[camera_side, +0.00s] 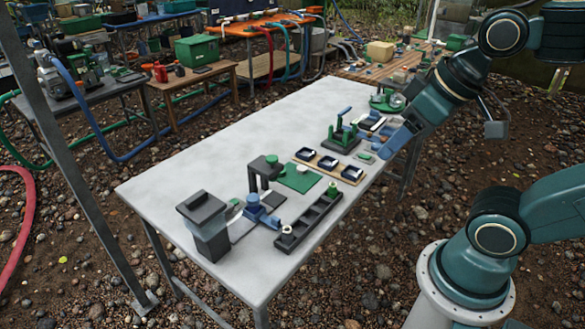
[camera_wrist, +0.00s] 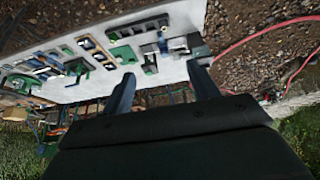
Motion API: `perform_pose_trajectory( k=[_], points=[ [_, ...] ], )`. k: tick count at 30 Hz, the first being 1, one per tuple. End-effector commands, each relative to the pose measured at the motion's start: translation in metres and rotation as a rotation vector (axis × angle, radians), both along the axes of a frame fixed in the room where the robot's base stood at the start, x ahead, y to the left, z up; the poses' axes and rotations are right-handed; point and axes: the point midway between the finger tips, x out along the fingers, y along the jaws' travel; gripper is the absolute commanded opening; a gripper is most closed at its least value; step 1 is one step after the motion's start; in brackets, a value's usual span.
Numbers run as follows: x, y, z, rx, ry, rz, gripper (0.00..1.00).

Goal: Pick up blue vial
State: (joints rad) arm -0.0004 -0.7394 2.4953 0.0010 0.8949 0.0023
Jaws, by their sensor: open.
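A small blue cylinder (camera_side: 344,112), which may be the blue vial, sits tilted at the top of a green rack (camera_side: 343,136) on the table. Another blue piece (camera_side: 254,203) stands near the front of the table, with a blue cylindrical part beside it. I cannot tell for sure which is the vial. My gripper (camera_side: 393,143) is at the table's right edge, to the right of the green rack. In the wrist view my gripper (camera_wrist: 161,69) has its two fingers wide apart with nothing between them. The blue piece also shows beyond the fingers (camera_wrist: 164,45).
The pale table (camera_side: 190,165) has free room on its left half. A dark slotted tray (camera_side: 309,217), a lidded bin (camera_side: 205,226), a green mat (camera_side: 299,178) and a row of small trays (camera_side: 327,163) stand on it. Other workbenches and hoses lie behind.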

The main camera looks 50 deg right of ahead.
Motion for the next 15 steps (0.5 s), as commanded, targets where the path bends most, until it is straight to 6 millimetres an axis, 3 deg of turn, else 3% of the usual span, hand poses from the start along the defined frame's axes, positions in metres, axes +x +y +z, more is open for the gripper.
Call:
perform_pose_trajectory(
  k=[8, 15],
  points=[
    [0.031, -0.001, 0.002, 0.007, 0.014, -0.024, 0.60],
    [0.080, -0.002, -0.004, 0.017, 0.032, -0.063, 0.60]
  ],
)
